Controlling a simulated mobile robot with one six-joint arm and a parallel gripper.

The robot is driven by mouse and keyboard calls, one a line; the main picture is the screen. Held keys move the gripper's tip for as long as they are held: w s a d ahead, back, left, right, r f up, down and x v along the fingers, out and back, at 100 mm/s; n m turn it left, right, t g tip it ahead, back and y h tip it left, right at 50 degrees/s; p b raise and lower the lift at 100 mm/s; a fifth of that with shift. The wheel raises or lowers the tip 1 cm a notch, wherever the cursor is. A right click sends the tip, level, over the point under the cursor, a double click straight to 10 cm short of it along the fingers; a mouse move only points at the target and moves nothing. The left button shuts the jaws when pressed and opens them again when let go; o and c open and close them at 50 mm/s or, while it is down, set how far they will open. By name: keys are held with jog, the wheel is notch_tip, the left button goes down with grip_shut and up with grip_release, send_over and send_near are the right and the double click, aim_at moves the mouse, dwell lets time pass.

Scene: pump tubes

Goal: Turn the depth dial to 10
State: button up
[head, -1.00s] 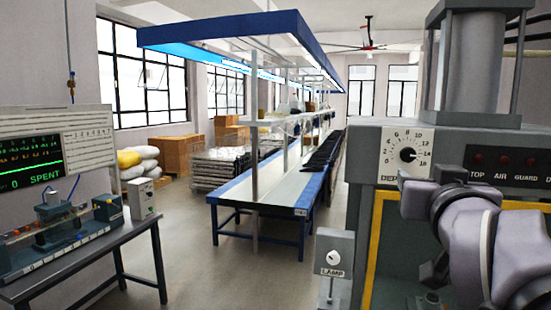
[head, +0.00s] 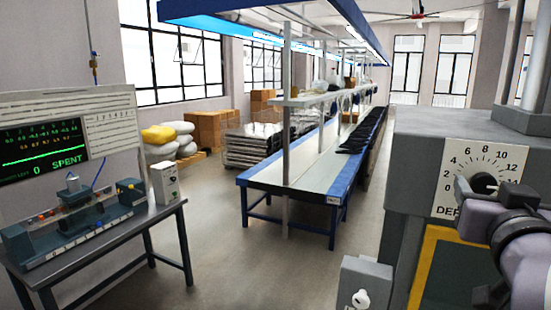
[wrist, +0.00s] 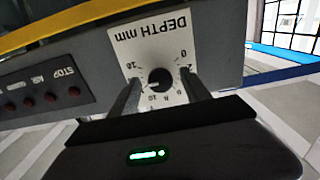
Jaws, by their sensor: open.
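The depth dial (head: 484,183) is a black round knob on a white scale plate (head: 462,160) on the grey machine's front. In the head view my gripper (head: 503,203) is in front of it and covers its lower right part. In the wrist view the plate (wrist: 150,48) is upside down, reading "DEPTH mm", and the knob (wrist: 160,79) lies between my two open fingers (wrist: 160,84). I cannot tell whether the fingers touch it. The knob's white mark points left in the wrist view, roughly toward 14; the exact value is too small to read.
A grey lamp box (head: 364,290) with a white knob stands below left of the machine. A bench with a "SPENT" screen (head: 42,152) is at the left. The floor between is clear.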

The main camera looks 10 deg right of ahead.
jog(key=shift+s, duration=0.1)
jog(key=shift+c, duration=1.1)
jog(key=shift+a, duration=0.1)
grip_shut()
jog(key=shift+n, duration=0.3)
jog(key=n+b, duration=0.1)
jog(key=n, duration=0.4)
jog(key=shift+n+b, duration=0.3)
jog(key=shift+b, duration=0.1)
jog(key=n+b, duration=0.1)
jog(key=n, duration=0.4)
jog(key=shift+r+n, duration=0.1)
jog(key=shift+n, duration=0.2)
